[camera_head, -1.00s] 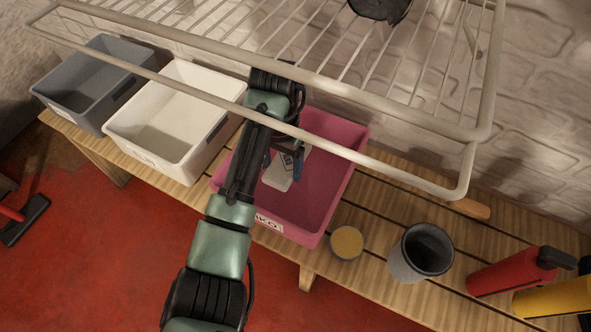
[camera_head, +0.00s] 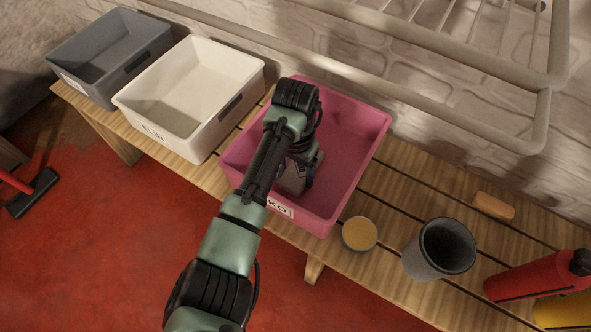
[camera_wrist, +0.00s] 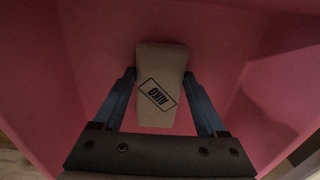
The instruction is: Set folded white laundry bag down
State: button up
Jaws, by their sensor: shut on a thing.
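The pink bin (camera_head: 352,165) surrounds the bag and fingers in both views. In the head view my gripper (camera_head: 298,180) points down inside this bin, and my arm hides much of it. A pale part of the bag (camera_head: 290,183) shows beside the gripper. I cannot tell whether the bag touches the bin floor.
A white bin (camera_head: 215,118) and a grey bin (camera_head: 120,85) stand left on the slatted wooden bench (camera_head: 385,215). A round tin (camera_head: 359,233), a dark cup (camera_head: 425,262), a tan block (camera_head: 493,206) and a red bottle (camera_head: 530,278) stand right. A wire rack (camera_head: 440,95) hangs above.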

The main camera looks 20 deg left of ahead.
aim_at(295, 176)
jog(key=o, duration=1.3)
jog(key=shift+f, duration=0.1)
notch_tip(295, 176, up, 12)
jog(key=p, duration=0.5)
jog(key=shift+p, duration=0.3)
jog(key=shift+s, duration=0.1)
